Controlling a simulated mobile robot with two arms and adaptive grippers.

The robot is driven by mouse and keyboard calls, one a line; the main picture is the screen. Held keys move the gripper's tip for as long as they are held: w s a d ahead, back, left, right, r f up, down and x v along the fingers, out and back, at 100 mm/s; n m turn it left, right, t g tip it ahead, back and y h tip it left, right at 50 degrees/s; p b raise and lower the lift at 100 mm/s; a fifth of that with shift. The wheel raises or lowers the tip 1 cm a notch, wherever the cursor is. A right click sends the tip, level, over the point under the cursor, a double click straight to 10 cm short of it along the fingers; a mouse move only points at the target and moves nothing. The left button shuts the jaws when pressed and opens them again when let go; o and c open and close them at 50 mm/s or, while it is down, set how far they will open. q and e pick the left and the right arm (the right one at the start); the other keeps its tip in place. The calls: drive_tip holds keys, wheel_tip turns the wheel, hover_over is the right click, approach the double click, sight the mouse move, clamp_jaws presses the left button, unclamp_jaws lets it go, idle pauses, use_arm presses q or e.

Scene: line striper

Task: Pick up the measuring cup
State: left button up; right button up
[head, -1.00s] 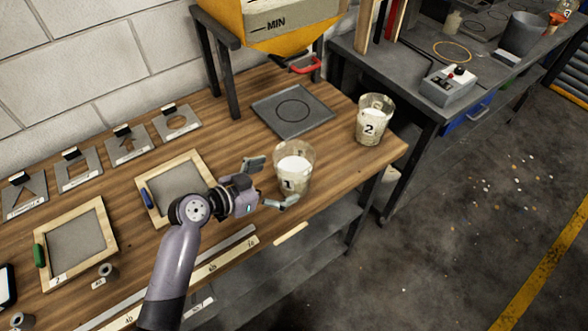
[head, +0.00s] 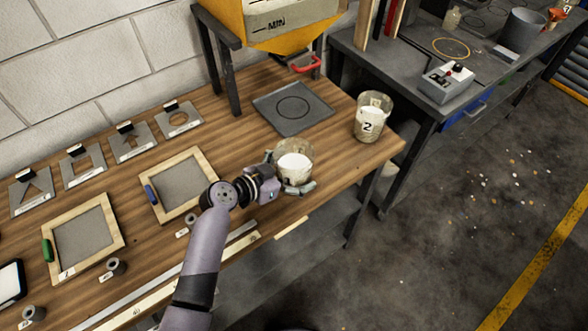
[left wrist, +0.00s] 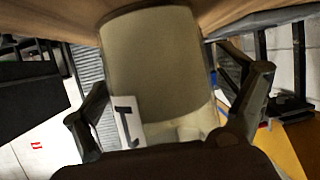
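A clear measuring cup marked 1 (head: 296,162) with white contents stands on the wooden bench near its front edge. A second cup marked 2 (head: 371,118) stands farther right near the bench corner. My left gripper (head: 288,172) is at cup 1, with one finger on its far left side and one on its near side. In the left wrist view cup 1 (left wrist: 155,65) fills the middle between my fingers (left wrist: 170,95). A gap shows between the cup and the right-hand finger. The gripper looks open around the cup. My right gripper is not seen.
A grey square plate (head: 293,108) lies behind cup 1, below a yellow hopper (head: 270,25) on dark legs. Framed screens (head: 180,183), metal stencils (head: 130,142) and small rolls lie to the left. A grey side bench (head: 400,80) stands at the right.

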use_arm(q)
drive_tip(key=c, duration=1.6)
drive_tip(key=shift+r, duration=0.1)
drive_tip(key=shift+c, duration=0.6)
